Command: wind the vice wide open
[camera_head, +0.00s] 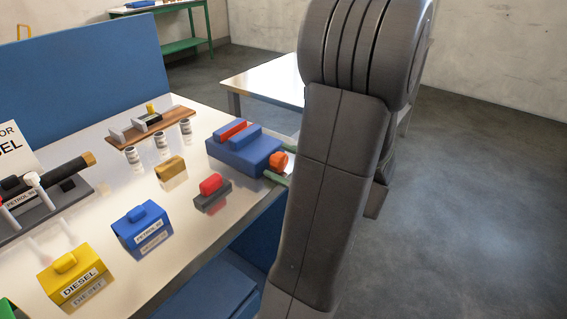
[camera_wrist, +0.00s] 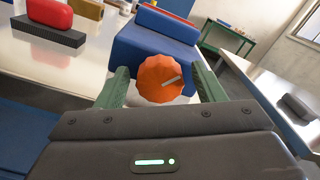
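The vice is a blue block (camera_head: 240,155) at the table's right edge in the head view. It has a raised blue jaw and a red jaw (camera_head: 229,131) close together on top. Its orange knob (camera_head: 279,160) faces right. In the wrist view the blue body (camera_wrist: 150,50) is straight ahead, with the orange knob (camera_wrist: 161,79) showing a pale mark. My gripper (camera_wrist: 160,82) has green fingers, one on each side of the knob. They look apart from it, with small gaps visible. In the head view my arm hides part of the gripper.
A red-topped grey block (camera_head: 212,193) stands near the vice. Blue (camera_head: 142,229) and yellow (camera_head: 75,275) labelled boxes, a tan block (camera_head: 171,170), and small jars (camera_head: 162,146) stand on the table. A second white table (camera_head: 262,83) is behind. Open floor lies to the right.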

